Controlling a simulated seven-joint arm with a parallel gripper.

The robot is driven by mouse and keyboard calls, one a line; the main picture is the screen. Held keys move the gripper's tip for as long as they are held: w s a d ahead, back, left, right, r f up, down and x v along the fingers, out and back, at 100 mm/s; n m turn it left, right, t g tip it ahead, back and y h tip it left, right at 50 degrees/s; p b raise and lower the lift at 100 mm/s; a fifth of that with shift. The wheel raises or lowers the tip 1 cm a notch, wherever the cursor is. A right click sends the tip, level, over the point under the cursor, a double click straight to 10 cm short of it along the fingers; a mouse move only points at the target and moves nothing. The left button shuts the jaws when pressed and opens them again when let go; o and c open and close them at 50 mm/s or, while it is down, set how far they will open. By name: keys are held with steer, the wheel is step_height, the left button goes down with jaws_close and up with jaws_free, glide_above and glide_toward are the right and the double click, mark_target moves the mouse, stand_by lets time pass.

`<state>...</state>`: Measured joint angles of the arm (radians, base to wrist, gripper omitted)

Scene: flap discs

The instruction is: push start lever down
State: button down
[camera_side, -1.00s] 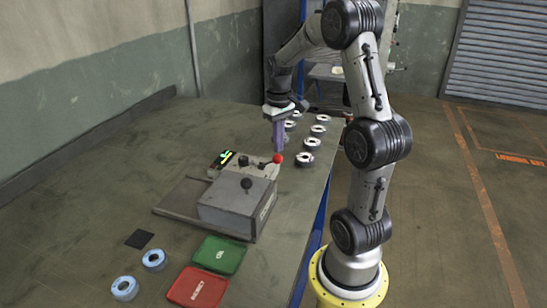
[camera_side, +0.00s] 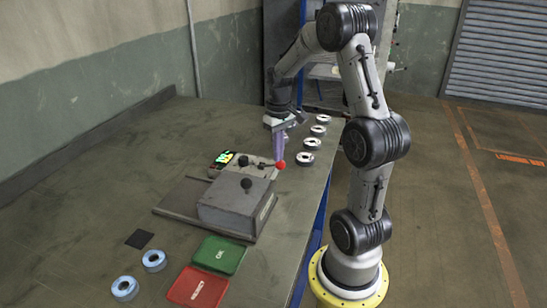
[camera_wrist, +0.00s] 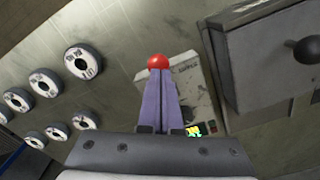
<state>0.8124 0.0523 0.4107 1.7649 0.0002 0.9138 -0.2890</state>
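The start lever ends in a red ball knob (camera_side: 281,165) and sticks out to the right of the low tester box (camera_side: 250,167). My gripper (camera_side: 279,158) points down with its purple fingers, tips right at the knob. In the wrist view the knob (camera_wrist: 158,61) shows just beyond the fingertips (camera_wrist: 159,76), and the two fingers lie side by side with almost no gap. The tips appear to touch the knob from above; the exact contact is hidden. Nothing is seen between the fingers. The small display (camera_side: 223,158) on the box is lit green and yellow.
A grey block with a black knob (camera_side: 246,184) stands in front of the box. Several flap discs (camera_side: 307,158) line the table's right edge. A green tray (camera_side: 219,254), a red tray (camera_side: 197,288) and blue-rimmed discs (camera_side: 154,260) lie at the front.

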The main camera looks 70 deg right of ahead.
step_height(320, 180, up, 9)
stand_by(0.8)
stand_by(1.1)
